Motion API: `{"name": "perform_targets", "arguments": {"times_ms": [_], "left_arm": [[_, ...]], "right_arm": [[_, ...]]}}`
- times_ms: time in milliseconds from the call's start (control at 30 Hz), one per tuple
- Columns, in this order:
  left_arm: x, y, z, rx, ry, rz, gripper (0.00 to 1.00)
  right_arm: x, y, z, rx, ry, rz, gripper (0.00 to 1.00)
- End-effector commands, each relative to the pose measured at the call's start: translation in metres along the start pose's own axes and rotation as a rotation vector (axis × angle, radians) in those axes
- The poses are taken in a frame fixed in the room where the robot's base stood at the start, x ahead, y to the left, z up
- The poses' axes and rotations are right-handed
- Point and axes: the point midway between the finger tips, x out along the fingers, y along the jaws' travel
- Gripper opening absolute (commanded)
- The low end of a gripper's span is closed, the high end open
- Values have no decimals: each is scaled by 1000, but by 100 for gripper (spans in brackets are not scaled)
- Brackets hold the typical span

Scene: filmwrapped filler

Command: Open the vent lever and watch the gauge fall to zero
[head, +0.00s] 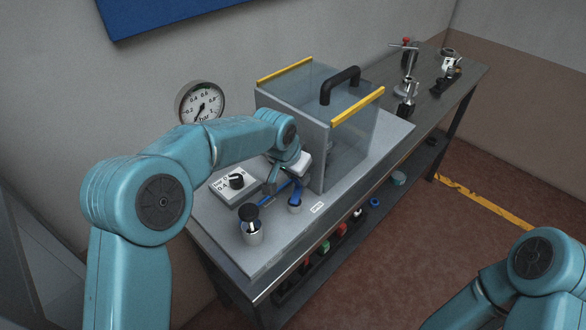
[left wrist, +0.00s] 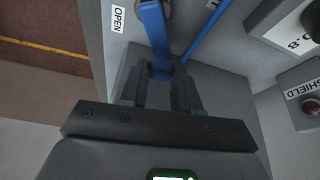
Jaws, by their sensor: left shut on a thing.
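The blue vent lever (head: 296,193) is on the grey bench panel, in front of the clear-sided box. It also shows in the left wrist view (left wrist: 154,28), running down between my fingers. My left gripper (head: 272,186) is shut on its end; the two dark fingers (left wrist: 157,88) sit on either side of the blue part. A white OPEN label (left wrist: 118,17) is beside the lever. The round gauge (head: 202,102) is on the wall behind; its dark needle seems to point down and left, below the 0.2 mark. My right gripper is out of view.
The box (head: 345,120) with yellow edges and a black handle stands right of my left arm. Metal fittings (head: 408,90) stand at the bench's far end.

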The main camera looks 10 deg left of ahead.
Motion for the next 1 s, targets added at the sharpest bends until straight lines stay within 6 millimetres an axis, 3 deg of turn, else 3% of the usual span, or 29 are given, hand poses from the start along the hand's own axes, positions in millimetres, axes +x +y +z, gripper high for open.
{"name": "perform_targets", "arguments": {"times_ms": [500, 1000], "left_arm": [[0, 13, -5, 321, 3, 130, 1], [0, 16, -5, 391, 3, 157, 1]], "right_arm": [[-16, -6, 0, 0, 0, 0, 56], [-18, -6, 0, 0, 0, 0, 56]]}}
